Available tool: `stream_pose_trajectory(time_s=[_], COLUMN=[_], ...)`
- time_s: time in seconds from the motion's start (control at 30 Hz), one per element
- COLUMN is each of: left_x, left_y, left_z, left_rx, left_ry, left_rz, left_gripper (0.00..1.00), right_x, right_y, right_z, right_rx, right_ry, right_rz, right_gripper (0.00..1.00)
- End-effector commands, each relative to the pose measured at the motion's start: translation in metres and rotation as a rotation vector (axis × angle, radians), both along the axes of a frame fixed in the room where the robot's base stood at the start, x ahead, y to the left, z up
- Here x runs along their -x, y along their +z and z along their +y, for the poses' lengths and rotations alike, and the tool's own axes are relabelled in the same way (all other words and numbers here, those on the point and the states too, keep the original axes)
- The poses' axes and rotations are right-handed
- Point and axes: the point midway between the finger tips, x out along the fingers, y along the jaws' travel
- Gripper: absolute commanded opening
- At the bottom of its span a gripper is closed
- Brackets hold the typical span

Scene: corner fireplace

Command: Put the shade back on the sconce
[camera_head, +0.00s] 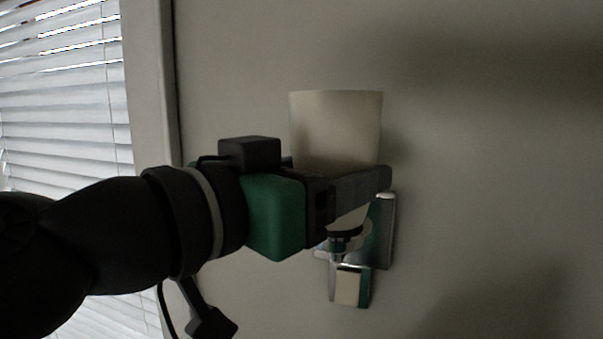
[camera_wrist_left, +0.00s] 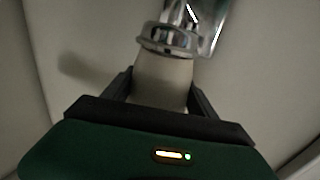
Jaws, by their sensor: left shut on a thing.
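The shade (camera_head: 337,127) is a pale, tapered cup, wider at the top, and it stands upright against the wall in the head view. My left gripper (camera_head: 372,183) is shut on its lower part, with one finger across its front. The chrome sconce (camera_head: 384,232) is on the wall right below. The shade's narrow lower end is at the sconce's round holder (camera_head: 345,240); I cannot tell whether it is seated. In the left wrist view the shade (camera_wrist_left: 163,78) is between the two fingers, beside the chrome holder (camera_wrist_left: 170,38). My right gripper is not in view.
A window with white blinds (camera_head: 65,90) and its pale frame (camera_head: 150,80) are at the left. The grey wall (camera_head: 490,170) is bare to the right of the sconce, with soft shadows on it.

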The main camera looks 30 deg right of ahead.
Motion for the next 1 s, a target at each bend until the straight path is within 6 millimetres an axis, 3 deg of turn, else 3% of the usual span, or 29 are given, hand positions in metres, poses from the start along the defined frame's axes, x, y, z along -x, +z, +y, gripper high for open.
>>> stream_pose_trajectory(time_s=[0.23,0.27,0.43,0.87,1.0], left_x=[0.000,0.000,0.000,0.000,0.003], left_y=[-0.003,-0.002,-0.002,-0.003,-0.006], left_z=[0.000,0.000,0.000,0.000,0.012], left_rx=[0.001,0.001,0.000,0.000,0.000], left_ry=[0.000,0.000,0.000,0.000,0.001], left_rz=[0.000,0.000,0.000,0.000,-0.002], left_gripper=[0.29,0.69,0.91,0.92,0.92], right_x=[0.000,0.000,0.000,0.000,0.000], right_y=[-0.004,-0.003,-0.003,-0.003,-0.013], right_z=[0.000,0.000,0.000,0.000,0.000], right_rx=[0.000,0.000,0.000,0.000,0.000], right_ry=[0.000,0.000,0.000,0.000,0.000], right_rz=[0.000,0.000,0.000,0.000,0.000], right_gripper=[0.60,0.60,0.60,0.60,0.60])
